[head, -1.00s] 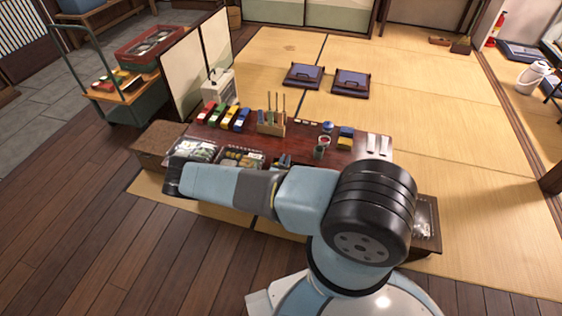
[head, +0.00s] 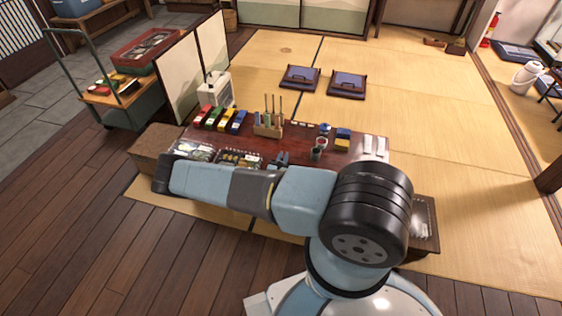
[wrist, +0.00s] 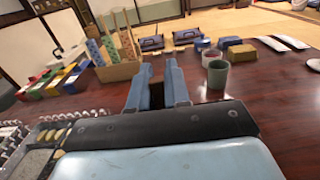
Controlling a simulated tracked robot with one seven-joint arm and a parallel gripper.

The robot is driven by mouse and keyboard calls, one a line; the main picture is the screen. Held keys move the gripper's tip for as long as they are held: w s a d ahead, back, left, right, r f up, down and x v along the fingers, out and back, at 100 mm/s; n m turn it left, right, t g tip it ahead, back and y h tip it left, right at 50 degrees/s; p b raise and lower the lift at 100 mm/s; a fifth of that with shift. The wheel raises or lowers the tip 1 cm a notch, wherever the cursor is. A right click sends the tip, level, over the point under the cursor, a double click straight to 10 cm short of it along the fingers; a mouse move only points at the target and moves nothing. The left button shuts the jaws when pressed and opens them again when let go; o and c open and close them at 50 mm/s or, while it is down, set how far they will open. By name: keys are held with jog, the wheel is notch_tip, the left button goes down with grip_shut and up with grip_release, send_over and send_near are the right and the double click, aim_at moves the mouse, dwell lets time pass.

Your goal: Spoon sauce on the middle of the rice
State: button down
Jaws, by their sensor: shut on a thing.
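My gripper (wrist: 163,78) points forward low over the dark red table (wrist: 285,95). Its two blue fingers are close together with a narrow dark gap; what they hold is hidden. In the head view the gripper (head: 280,160) shows just behind my arm. A grey-green cup (wrist: 217,75) stands right of and beyond the fingertips, apart from them. A second cup with a pale rim (wrist: 210,56) is behind it; I cannot make out sauce inside. Clear-lidded food trays lie at the table's left front (head: 240,157), and one shows in the wrist view (wrist: 40,158). I cannot pick out rice or a spoon.
A wooden holder (wrist: 118,70) with upright sticks stands left of the fingers. Red, yellow, green and blue boxes (head: 220,118) lie left of it. White strips (head: 375,147) lie at the right. The right table surface is mostly clear.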

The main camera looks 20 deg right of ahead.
jog(key=shift+r, duration=1.7)
